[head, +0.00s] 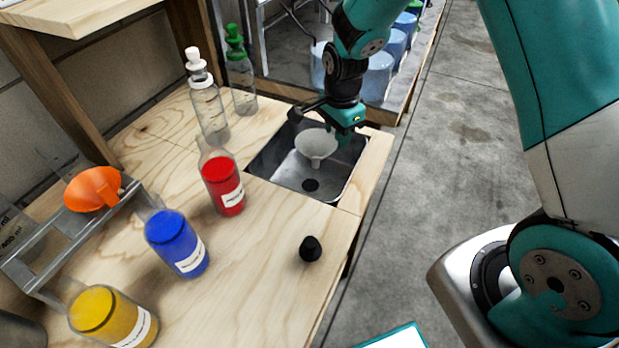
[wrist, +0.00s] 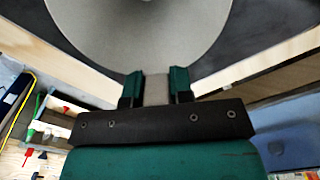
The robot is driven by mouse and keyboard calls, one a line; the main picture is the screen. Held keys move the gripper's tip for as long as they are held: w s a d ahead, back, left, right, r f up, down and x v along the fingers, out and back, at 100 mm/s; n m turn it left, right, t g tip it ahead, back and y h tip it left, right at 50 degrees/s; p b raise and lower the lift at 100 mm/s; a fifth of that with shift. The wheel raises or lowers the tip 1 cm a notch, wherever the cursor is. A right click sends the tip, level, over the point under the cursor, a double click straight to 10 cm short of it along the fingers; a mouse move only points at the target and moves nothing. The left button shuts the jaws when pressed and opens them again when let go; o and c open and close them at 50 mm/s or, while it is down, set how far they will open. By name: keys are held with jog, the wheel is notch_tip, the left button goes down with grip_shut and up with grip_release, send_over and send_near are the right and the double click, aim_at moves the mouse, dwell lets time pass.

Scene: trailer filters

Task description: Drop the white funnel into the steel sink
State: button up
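The white funnel (head: 316,146) is over the steel sink (head: 289,179) in the head view, its spout pointing down. In the wrist view the funnel (wrist: 140,35) fills the top middle, and a pale tab on its side sits between the two teal fingers. My gripper (wrist: 157,88) is shut on that tab. In the head view my gripper (head: 335,122) is at the far side of the sink, above it. The head view does not make clear whether the funnel touches the sink.
Red (head: 223,184), blue (head: 177,243) and yellow (head: 112,317) bottles stand on the wooden bench left of the sink. An orange funnel (head: 93,189) sits in a metal rack. A black cap (head: 310,249) lies near the front edge.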

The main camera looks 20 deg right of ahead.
jog(key=o, duration=0.5)
jog(key=shift+c, duration=0.2)
notch_tip(320, 180, up, 17)
jog(key=shift+r+p, duration=0.2)
jog(key=shift+p, duration=0.1)
jog(key=s+a+r+n+y+p, duration=0.1)
jog(key=s+a+r+n, duration=0.2)
jog(key=s+n, duration=0.4)
jog(key=s+a+r+n+y+p, duration=0.1)
jog(key=s+a+r+n+p, duration=0.1)
jog(key=s+n, duration=0.5)
jog(key=s+a+r+n+y+p, duration=0.2)
jog(key=s+a+r+n, duration=0.2)
jog(key=s+n, duration=0.4)
jog(key=s, duration=0.3)
jog(key=shift+s+a+r, duration=0.2)
jog(key=shift+a+r, duration=0.05)
jog(key=shift+r, duration=0.15)
